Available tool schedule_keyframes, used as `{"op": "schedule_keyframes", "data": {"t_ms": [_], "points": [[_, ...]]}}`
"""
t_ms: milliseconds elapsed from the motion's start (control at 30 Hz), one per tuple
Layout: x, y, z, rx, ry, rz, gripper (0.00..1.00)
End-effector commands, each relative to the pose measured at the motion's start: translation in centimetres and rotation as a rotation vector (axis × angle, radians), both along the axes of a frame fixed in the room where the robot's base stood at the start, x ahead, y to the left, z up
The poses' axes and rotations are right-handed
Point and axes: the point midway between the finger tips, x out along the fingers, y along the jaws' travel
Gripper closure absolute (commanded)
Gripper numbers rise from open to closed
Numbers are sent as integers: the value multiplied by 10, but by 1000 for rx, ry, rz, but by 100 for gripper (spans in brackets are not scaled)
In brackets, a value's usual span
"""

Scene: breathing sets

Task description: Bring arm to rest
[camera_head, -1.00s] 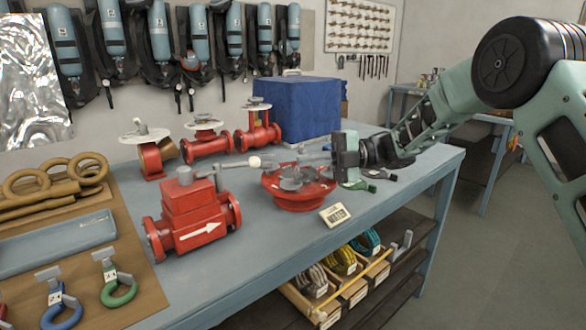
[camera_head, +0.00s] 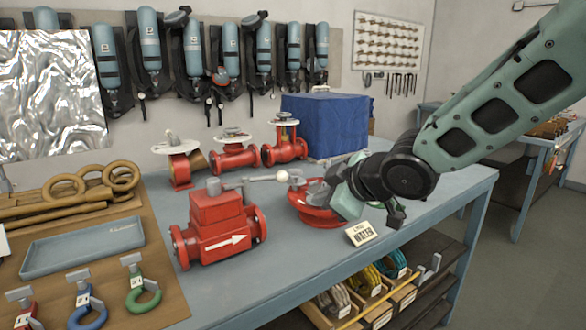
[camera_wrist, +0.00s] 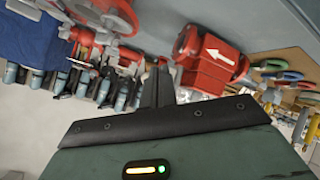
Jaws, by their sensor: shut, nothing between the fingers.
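My gripper shows in the wrist view (camera_wrist: 157,85) with its two dark fingers together and nothing between them. In the head view my arm comes in from the upper right. The green gripper body is over the right part of the bench, in front of a round red flanged fitting (camera_head: 314,213), and hides part of it. I cannot tell whether they touch. The red valve block with a white arrow (camera_head: 217,232) stands left of my gripper. It also shows in the wrist view (camera_wrist: 210,66).
The blue-grey bench (camera_head: 290,268) holds several red valves along its back, a blue box (camera_head: 325,125), a sign (camera_head: 361,233) and a blue tray (camera_head: 83,249). Breathing sets (camera_head: 150,45) hang on the wall behind. Open floor (camera_head: 520,260) lies right of the bench.

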Motion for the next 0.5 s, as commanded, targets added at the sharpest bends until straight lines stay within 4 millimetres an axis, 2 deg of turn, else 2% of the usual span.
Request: {"op": "schedule_keyframes", "data": {"t_ms": [33,200,300,400,500], "points": [[-33,-5,-12,-22,108,-65,100],[-145,-33,-55,-114,477,-284,100],[-207,-51,-72,-174,654,-381,100],[-256,-65,-81,-225,788,-453,100],[-289,-75,-85,-262,880,-502,100]]}}
